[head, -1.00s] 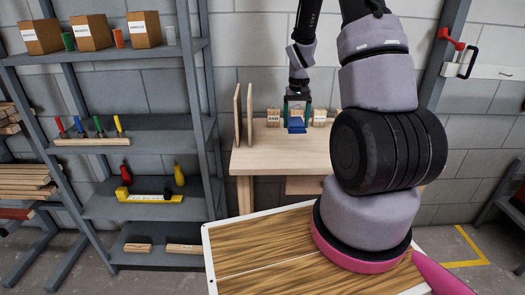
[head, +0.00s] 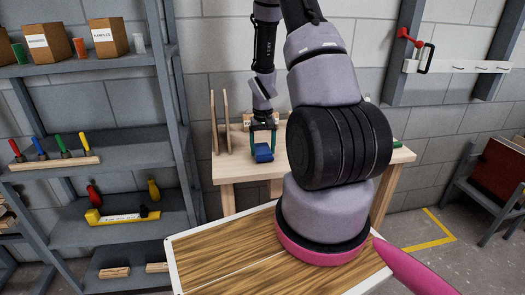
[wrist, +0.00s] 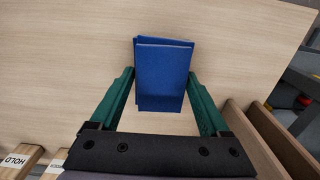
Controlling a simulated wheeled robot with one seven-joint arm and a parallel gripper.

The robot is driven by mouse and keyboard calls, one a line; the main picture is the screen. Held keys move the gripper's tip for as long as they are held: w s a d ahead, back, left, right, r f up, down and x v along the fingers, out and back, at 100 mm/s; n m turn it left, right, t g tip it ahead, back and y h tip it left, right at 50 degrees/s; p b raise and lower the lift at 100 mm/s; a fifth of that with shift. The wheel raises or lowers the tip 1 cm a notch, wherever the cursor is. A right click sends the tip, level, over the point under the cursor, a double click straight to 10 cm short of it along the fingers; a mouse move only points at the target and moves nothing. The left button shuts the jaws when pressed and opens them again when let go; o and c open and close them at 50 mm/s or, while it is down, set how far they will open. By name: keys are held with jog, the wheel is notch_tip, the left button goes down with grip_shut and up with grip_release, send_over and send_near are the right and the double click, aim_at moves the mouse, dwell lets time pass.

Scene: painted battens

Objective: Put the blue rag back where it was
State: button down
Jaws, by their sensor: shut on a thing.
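The blue rag (wrist: 162,75) is a folded blue cloth between the two green fingers of my gripper (wrist: 162,88) in the wrist view. My gripper is shut on it. In the head view the rag (head: 264,154) hangs below my gripper (head: 264,140), over the pale wooden workbench (head: 230,170). In the wrist view bare bench top (wrist: 80,70) lies beneath the rag. I cannot tell how high the rag is above it.
Two upright boards (head: 220,125) stand at the bench's left. Wooden blocks with labels (wrist: 15,160) lie near my gripper. A grey shelf (head: 90,150) with screwdrivers and bottles stands left. A wall rail with a red-handled tool (head: 410,38) is at right.

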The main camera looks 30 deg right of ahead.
jog(key=shift+f, duration=0.4)
jog(key=shift+f, duration=0.1)
grip_release()
notch_tip(320, 180, up, 12)
notch_tip(320, 180, up, 18)
jog(key=f+t, duration=0.1)
jog(key=t, duration=0.2)
send_over(263, 148)
jog(key=s+a, duration=0.5)
jog(key=a, duration=0.2)
jog(key=s+a+r+m+t+y, duration=0.1)
jog(key=s+a+r+t, duration=0.3)
jog(key=s+r, duration=0.8)
jog(key=s+a+y, duration=0.1)
jog(key=s+a, duration=0.1)
jog(key=s, duration=0.1)
jog(key=shift+a+r, duration=0.25)
jog(key=shift+a, duration=0.05)
